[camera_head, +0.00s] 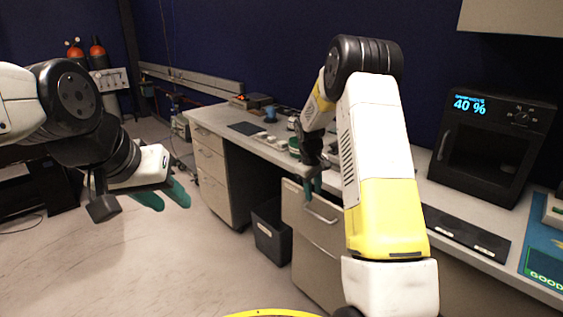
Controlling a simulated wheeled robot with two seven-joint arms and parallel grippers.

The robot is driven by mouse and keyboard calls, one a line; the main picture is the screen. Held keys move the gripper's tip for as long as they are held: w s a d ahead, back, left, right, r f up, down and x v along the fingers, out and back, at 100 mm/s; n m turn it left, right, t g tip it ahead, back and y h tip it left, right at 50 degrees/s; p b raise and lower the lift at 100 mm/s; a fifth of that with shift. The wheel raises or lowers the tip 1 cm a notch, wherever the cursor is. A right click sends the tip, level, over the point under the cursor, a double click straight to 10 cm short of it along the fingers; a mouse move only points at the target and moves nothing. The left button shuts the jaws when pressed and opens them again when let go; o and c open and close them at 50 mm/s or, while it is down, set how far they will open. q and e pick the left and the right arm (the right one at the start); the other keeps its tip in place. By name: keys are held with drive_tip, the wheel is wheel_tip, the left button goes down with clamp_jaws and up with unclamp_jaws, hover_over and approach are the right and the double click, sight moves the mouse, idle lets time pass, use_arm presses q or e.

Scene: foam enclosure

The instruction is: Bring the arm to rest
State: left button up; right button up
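My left arm comes in from the left edge, with black and white links. My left gripper (166,195) has teal fingers, spread apart and empty, over the floor at the left. My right arm, white and yellow, rises in the middle and bends over toward the bench. My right gripper (312,187) has teal fingertips pointing down, in front of the bench's front edge by the drawers. Its fingers are small and seen nearly edge-on, so I cannot tell whether they are open or shut.
A long bench (238,145) runs along the dark blue wall, with small items on it. A black oven-like device (490,150) showing 40 % stands at the right. A dark bin (270,235) sits below. Red-topped cylinders (97,52) stand far left.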

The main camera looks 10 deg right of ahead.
drive_tip(key=s+a+r+m+t+y, duration=0.1)
drive_tip(key=s+a+r+m, duration=0.1)
drive_tip(key=s+r, duration=0.7)
drive_tip(key=s+a+r+m+t+y, duration=0.1)
drive_tip(key=s+r+m, duration=0.1)
drive_tip(key=s+r, duration=0.7)
drive_tip(key=s+a+r+m+t+y, duration=0.1)
drive_tip(key=s+r, duration=0.1)
drive_tip(key=s, duration=0.6)
drive_tip(key=s+a+r+m+t, duration=0.1)
drive_tip(key=s+a+r, duration=0.1)
drive_tip(key=s, duration=0.6)
drive_tip(key=shift+s+a+r+t+y, duration=0.3)
drive_tip(key=shift+s+r+y, duration=0.1)
drive_tip(key=shift+r, duration=0.45)
drive_tip(key=shift+c, duration=0.4)
